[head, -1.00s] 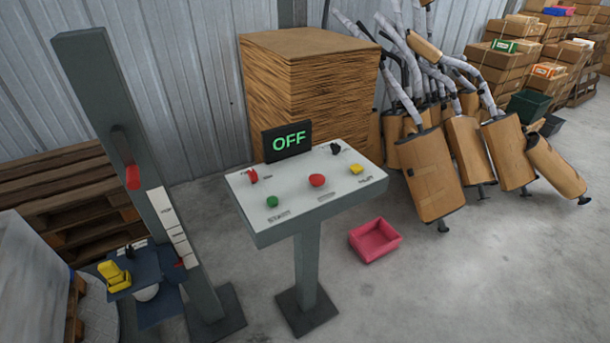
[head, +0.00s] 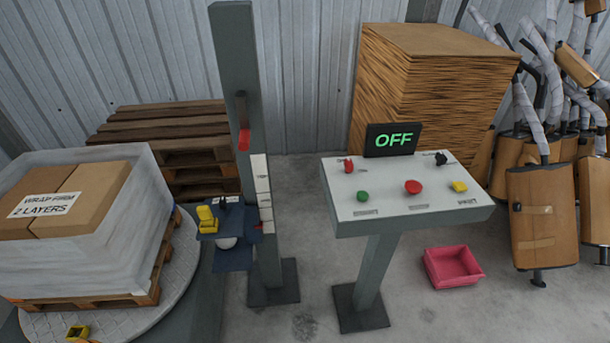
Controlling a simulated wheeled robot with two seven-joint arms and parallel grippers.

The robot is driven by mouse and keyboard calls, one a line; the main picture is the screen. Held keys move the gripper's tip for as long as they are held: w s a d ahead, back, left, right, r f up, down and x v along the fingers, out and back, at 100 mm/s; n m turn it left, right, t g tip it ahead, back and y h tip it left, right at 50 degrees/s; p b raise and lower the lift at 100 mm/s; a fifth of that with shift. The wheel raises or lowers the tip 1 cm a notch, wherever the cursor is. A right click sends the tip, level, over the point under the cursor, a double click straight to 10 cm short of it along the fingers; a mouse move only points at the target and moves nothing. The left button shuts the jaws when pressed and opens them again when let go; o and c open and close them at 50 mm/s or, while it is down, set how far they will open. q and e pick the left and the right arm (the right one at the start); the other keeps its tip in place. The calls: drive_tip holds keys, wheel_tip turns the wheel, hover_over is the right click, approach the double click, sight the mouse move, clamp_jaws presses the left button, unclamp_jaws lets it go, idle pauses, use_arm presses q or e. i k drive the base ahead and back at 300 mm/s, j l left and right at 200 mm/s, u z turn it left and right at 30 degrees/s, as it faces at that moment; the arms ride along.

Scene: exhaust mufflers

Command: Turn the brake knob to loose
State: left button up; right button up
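No label that reads "brake" is legible. A blue carriage (head: 228,255) on the grey mast (head: 237,90) bears a yellow part (head: 207,219) and a small dark part beside it; their settings are too small to tell. The console (head: 400,222) has a red switch (head: 349,166), a green button (head: 363,197), a red button (head: 413,187), a yellow button (head: 459,187) and a black knob (head: 441,159). Its display (head: 393,140) reads OFF. I cannot tell which of these is the brake knob. Neither of my grippers is in view.
A film-wrapped pallet load (head: 85,230) stands on a round turntable (head: 180,285) at left, with a small yellow part (head: 78,332) at its front edge. A pink bin (head: 453,267) lies right of the console. Wrapped mufflers (head: 543,215) lean at right. Floor between mast and console is clear.

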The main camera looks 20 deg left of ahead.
sight(222, 204)
drive_tip(key=u, duration=1.5)
